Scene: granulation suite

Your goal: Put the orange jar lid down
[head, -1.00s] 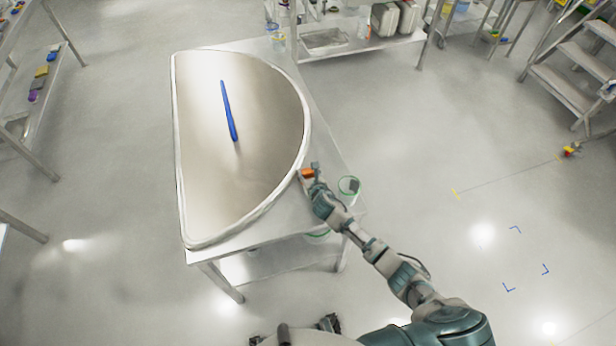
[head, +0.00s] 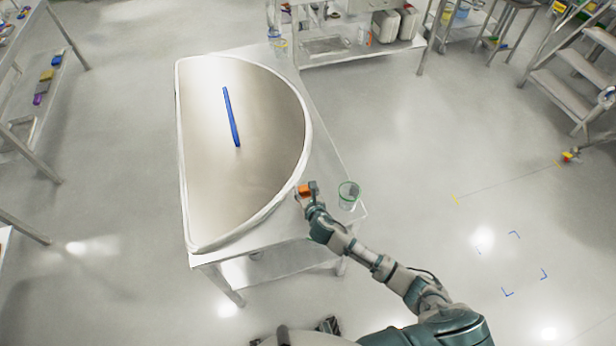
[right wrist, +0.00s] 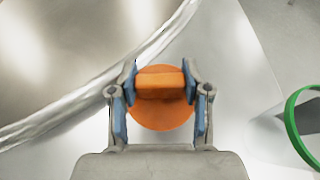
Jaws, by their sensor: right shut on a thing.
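The orange jar lid (head: 304,188) is in my right gripper, beside the curved edge of the large tray and left of a green-rimmed jar. In the right wrist view the lid (right wrist: 162,117) is a round orange disc with a raised bar grip. My right gripper (right wrist: 160,88) is shut on that bar, one blue-padded finger on each side. In the head view my right gripper (head: 309,193) is over the white table (head: 328,150). I cannot tell whether the lid touches the tabletop. My left gripper is not in view.
The clear jar with a green rim (head: 348,194) stands open near the table's right edge. It also shows in the right wrist view (right wrist: 291,125). The half-round metal tray (head: 265,110) fills most of the table, with a blue bar (head: 231,118) on it. Bare tabletop lies around the gripper.

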